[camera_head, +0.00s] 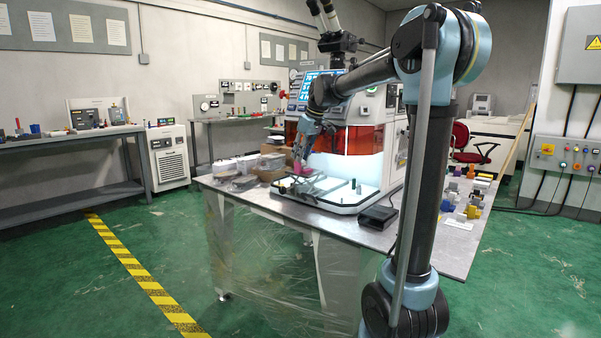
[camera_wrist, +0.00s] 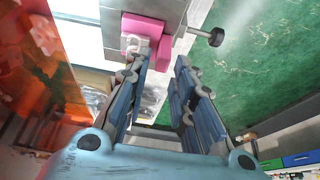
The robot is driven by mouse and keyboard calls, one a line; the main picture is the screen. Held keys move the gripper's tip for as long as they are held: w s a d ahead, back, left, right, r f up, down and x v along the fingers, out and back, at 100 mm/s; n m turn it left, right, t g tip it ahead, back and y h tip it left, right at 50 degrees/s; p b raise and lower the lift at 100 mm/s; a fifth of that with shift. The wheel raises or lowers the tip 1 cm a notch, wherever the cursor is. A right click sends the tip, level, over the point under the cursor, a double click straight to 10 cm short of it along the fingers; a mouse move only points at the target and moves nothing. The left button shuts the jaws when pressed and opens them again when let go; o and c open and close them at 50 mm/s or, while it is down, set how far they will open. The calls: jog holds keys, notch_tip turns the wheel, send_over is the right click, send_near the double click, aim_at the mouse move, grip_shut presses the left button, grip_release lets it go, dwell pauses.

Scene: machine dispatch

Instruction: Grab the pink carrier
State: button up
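The pink carrier (camera_wrist: 147,28) is at the top of the wrist view, against a grey metal block. A pale piece shows on its near side, and its lower part is partly hidden behind a finger. My gripper (camera_wrist: 163,58) is open, with a gap between its fingers. The left fingertip overlaps the carrier in the picture; I cannot tell whether they touch. The right fingertip is apart from it. In the head view the carrier is a small pink spot (camera_head: 297,167) just below my gripper (camera_head: 301,157), at the machine's white-edged tray.
The machine with orange windows (camera_head: 358,140) stands directly behind the tray (camera_head: 338,206). Grey boxes (camera_head: 240,165) lie to the left on the table. A black box (camera_head: 378,217) and several coloured parts (camera_head: 460,205) are on the right. A black knob (camera_wrist: 215,38) sticks out beside the metal block.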

aim_at(299, 168)
jog(key=shift+x, duration=1.45)
jog(key=shift+a, duration=0.1)
grip_shut()
jog(key=shift+r, duration=0.15)
